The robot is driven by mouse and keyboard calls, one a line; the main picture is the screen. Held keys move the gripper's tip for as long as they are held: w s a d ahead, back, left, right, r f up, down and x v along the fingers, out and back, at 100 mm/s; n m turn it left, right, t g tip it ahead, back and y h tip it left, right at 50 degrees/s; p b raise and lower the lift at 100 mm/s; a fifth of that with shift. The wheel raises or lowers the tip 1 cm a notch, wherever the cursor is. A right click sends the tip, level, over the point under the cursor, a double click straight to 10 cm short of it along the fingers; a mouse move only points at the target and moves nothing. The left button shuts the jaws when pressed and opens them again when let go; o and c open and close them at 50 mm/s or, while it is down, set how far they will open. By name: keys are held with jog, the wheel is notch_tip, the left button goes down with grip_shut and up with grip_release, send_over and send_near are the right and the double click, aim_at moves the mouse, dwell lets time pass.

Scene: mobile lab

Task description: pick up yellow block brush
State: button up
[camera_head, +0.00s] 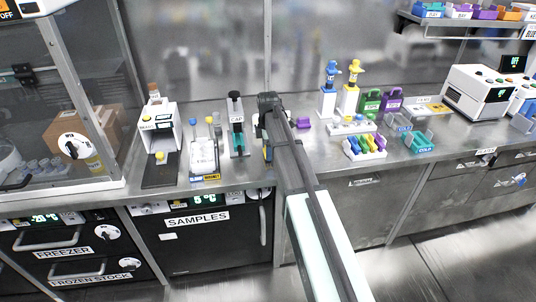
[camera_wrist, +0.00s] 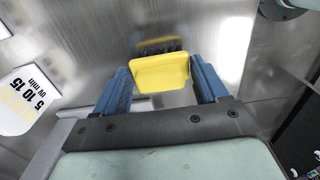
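The yellow block brush (camera_wrist: 160,74) shows in the wrist view as a yellow block between the two blue fingers of my gripper (camera_wrist: 160,67). Both fingers meet its sides, so my gripper looks shut on it. A dim yellowish patch on the metal just beyond it looks like its reflection; I cannot tell whether the block touches the counter. In the head view my gripper (camera_head: 267,151) is low over the counter, right of the black-and-green stand. Only a small bit of yellow shows there; my arm hides the rest.
The stand marked CAP (camera_head: 236,125) is close on the left of my gripper. A purple block (camera_head: 303,123) lies to the right. Further right are a rack of coloured pieces (camera_head: 364,147) and blue and yellow bottles. The counter's front edge near my arm is mostly clear.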

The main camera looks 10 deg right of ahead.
jog(key=c, duration=0.7)
jog(key=shift+o, duration=0.2)
notch_tip(320, 180, up, 10)
dwell(0.3)
